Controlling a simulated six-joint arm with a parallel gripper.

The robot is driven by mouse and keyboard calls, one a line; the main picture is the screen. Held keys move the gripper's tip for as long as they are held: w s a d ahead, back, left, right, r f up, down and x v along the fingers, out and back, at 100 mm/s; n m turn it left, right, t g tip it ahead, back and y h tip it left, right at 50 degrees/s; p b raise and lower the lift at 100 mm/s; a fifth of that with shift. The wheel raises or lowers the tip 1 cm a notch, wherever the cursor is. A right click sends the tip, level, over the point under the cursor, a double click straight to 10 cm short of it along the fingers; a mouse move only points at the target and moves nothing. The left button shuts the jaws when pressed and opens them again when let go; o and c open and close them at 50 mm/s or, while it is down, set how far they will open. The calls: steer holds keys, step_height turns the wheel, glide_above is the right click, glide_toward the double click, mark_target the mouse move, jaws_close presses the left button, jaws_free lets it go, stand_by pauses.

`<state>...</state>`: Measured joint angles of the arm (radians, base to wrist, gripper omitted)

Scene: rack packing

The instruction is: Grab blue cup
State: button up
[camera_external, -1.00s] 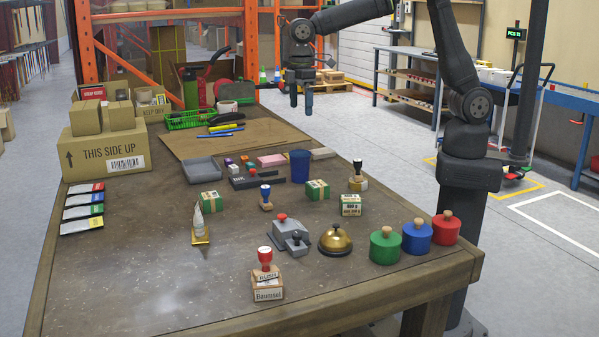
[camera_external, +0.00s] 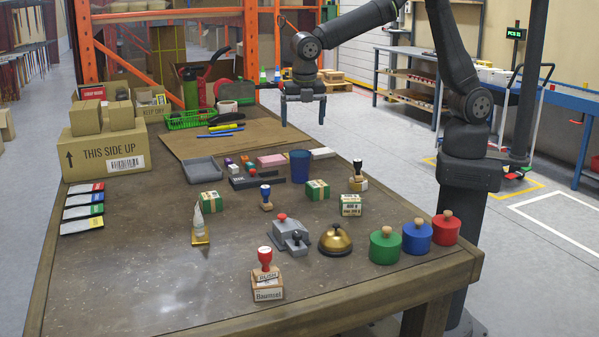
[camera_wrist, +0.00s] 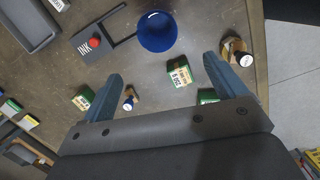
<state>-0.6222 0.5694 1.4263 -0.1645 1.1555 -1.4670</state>
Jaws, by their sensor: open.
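The blue cup (camera_external: 299,167) stands upright on the table, between a pink block and a green-and-white box. In the wrist view the blue cup (camera_wrist: 157,32) is at the top middle, seen from above with its dark blue inside showing. My gripper (camera_external: 303,122) is open and empty, raised above the table's far right edge, above and beyond the cup in the external view. In the wrist view my gripper's fingers (camera_wrist: 160,75) are spread wide, and the cup lies ahead of the gap between them, not between the fingertips.
Near the cup are an ink pad (camera_external: 250,182), a pink block (camera_external: 271,161), a green-and-white box (camera_external: 317,190) and wooden stamps, one at the right (camera_external: 358,177). A grey tray (camera_external: 202,170) lies to the left. The table's front left (camera_external: 150,270) is clear.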

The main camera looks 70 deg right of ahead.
mark_target(300, 165)
steer(key=f, duration=0.3)
steer(key=d+f, duration=0.1)
steer(key=f, duration=0.3)
steer(key=w+f, duration=0.1)
steer(key=f, duration=0.3)
steer(key=shift+d+f, duration=0.2)
steer(key=shift+d, duration=0.05)
steer(key=shift+w+d+f, duration=0.15)
steer(key=shift+d+f, duration=0.05)
steer(key=shift+f, duration=0.65)
steer(key=shift+w+d+f, duration=0.2)
steer(key=shift+f, duration=0.65)
steer(key=shift+w+d+f, duration=0.15)
steer(key=shift+d+f, duration=0.05)
steer(key=shift+f, duration=0.65)
steer(key=c, duration=1.1)
steer(key=shift+o, duration=0.2)
steer(key=shift+r, duration=0.1)
